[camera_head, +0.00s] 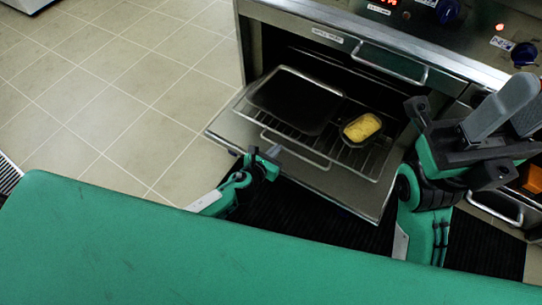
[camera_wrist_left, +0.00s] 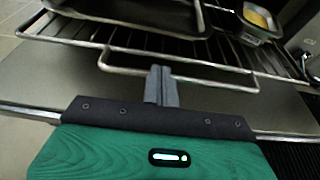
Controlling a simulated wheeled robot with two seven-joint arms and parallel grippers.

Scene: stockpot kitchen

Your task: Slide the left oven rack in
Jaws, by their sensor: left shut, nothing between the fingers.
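The left oven rack (camera_head: 352,160) is a wire rack pulled out over the lowered oven door (camera_head: 222,124). It carries a dark baking tray (camera_head: 293,98) and a small dish with yellow food (camera_head: 361,128). A U-shaped wire handle (camera_head: 297,150) is at its front; the handle also shows in the left wrist view (camera_wrist_left: 222,84). My left gripper (camera_head: 272,152) is shut and empty, with its fingertips (camera_wrist_left: 161,72) close to the handle; I cannot tell if they touch. My right gripper (camera_head: 508,108) is raised to the right of the rack, and its opening is unclear.
The oven's control panel with blue knobs (camera_head: 447,11) is above the opening. A second oven door with a handle (camera_head: 496,207) is at the right. A green surface (camera_head: 150,245) fills the near side. Tiled floor (camera_head: 110,90) is clear at left.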

